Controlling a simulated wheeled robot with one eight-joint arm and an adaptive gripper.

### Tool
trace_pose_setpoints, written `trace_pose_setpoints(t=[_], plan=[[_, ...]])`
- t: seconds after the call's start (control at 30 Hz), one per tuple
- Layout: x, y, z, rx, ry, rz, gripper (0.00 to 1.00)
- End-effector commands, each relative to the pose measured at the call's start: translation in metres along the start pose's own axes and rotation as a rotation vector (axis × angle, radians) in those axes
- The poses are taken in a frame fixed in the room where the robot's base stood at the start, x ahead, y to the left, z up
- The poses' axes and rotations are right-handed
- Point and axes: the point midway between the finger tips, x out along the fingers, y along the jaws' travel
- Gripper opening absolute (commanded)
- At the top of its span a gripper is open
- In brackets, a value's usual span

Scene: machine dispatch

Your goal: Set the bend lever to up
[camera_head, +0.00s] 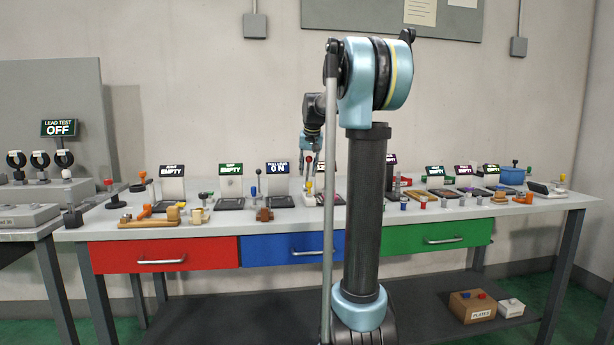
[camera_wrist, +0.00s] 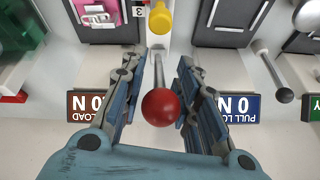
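A lever with a red ball knob (camera_wrist: 160,107) and a thin metal shaft stands between the fingers of my gripper (camera_wrist: 158,64) in the wrist view. The fingers are spread, with a visible space on each side of the shaft. No label naming the bend lever is readable, so I cannot confirm that this is it. In the head view the red knob (camera_head: 308,159) shows near my gripper (camera_head: 312,150), which is small and partly unclear there. A yellow knob (camera_wrist: 160,18) sits beyond the shaft's far end.
A blue-framed ON display (camera_wrist: 240,107) and a red-framed one (camera_wrist: 97,106) flank the lever. A dark-knobbed lever (camera_wrist: 285,95) stands to the right in the wrist view. The workbench (camera_head: 140,232) carries several displays and small parts. My arm hides its middle.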

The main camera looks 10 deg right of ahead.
Motion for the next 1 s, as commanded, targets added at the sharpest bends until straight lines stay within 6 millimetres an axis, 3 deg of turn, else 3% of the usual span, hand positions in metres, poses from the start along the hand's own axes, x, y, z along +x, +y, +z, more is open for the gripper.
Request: trace_pose_setpoints(t=[0.2, 0.57, 0.7, 1.0], plan=[[0.02, 0.0, 0.0, 0.0, 0.0, 0.0, 0.29], [0.024, 0.0, 0.0, 0.0, 0.0, 0.0, 0.29], [0.024, 0.0, 0.0, 0.0, 0.0, 0.0, 0.0], [0.024, -0.002, 0.0, -0.002, -0.004, 0.0, 0.0]])
